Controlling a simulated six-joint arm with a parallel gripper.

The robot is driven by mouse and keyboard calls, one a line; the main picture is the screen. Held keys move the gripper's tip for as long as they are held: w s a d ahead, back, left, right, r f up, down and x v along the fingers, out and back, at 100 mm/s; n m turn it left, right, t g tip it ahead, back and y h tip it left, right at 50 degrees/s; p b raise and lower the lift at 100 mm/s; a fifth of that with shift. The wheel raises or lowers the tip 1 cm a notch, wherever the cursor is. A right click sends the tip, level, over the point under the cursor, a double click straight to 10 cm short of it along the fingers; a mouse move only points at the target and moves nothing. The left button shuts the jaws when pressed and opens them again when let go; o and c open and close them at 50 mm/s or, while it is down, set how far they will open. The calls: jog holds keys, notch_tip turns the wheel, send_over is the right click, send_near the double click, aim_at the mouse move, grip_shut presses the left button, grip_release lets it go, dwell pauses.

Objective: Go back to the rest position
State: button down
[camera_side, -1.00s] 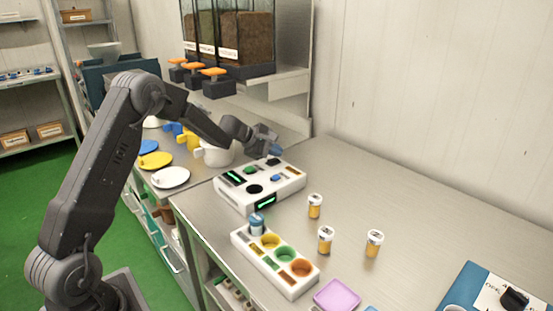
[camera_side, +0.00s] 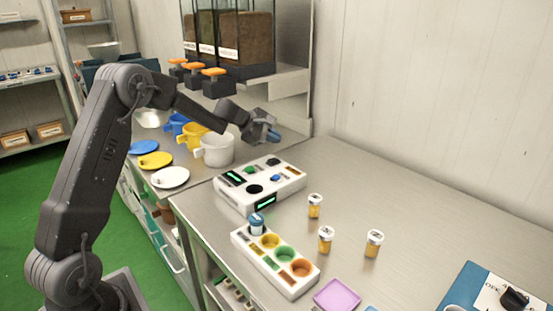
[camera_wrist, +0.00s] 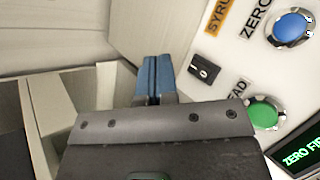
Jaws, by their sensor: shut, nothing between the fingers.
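My gripper (camera_side: 274,136) is shut and empty, raised in the air above the far end of the white control box (camera_side: 233,199). In the wrist view its blue fingertips (camera_wrist: 153,78) are together with nothing between them. The box carries green and blue buttons, a black round spot and lit green displays. In the wrist view a blue button (camera_wrist: 292,27), a green button (camera_wrist: 264,115) and a black switch (camera_wrist: 204,69) show to the right of the fingers. The fingers look clear of the box in the side view.
White, yellow and blue pots (camera_side: 217,150) with matching lids stand left of the box. Several orange jars (camera_side: 374,244) and a pink tray (camera_side: 337,295) lie right. The back right counter is clear.

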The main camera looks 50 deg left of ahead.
jog(key=shift+r, duration=0.5)
jog(key=shift+s+d+r, duration=0.1)
jog(key=s+d+r+m+g, duration=0.2)
jog(key=s+d+r+m, duration=0.3)
jog(key=s+d, duration=0.25)
jog(key=s+d+r+m+g, duration=0.1)
jog(key=s+d+r+m, duration=0.5)
jog(key=d, duration=0.3)
jog(key=s+d+f+m+y, duration=0.2)
jog(key=s+m, duration=0.3)
jog(key=s, duration=0.7)
jog(key=s+d+f+m+g+y, duration=0.1)
jog(key=s+m, duration=0.4)
jog(key=s, duration=0.7)
jog(key=shift+s+d+f+m+y, duration=0.2)
jog(key=shift+d+f+m+y, duration=0.25)
jog(key=shift+d+f, duration=0.45)
